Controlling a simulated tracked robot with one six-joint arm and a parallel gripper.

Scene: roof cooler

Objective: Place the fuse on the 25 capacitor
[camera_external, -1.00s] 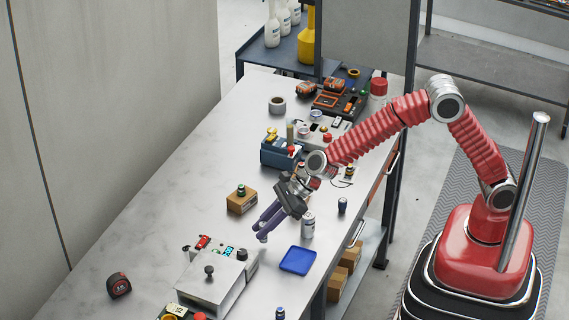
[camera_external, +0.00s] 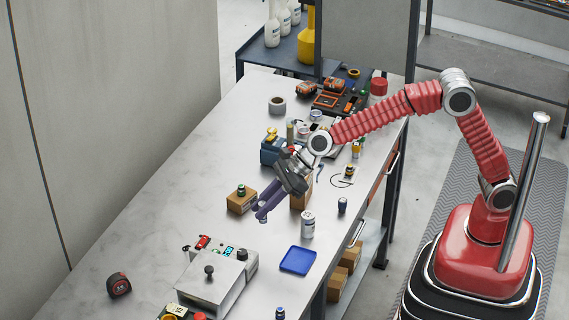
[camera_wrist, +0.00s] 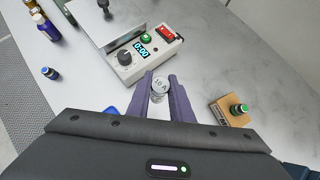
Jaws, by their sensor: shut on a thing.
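My gripper (camera_external: 263,212) is shut on the fuse (camera_wrist: 160,86), a small pale cylinder whose top reads "10 A" in the wrist view. The fuse sits between the purple fingertips (camera_wrist: 162,92) and is held above the bench. A silver can (camera_external: 308,226) stands upright on the bench, right of my gripper in the external view. It looks like a capacitor, but its marking is too small to read. I cannot make out a "25" in either view.
A cardboard-coloured block with a green-topped part (camera_external: 241,202) stands left of my gripper. A control box (camera_external: 215,279) with a display lies nearer the camera. A blue tray (camera_external: 298,261) and a small dark bottle (camera_external: 342,205) are right.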

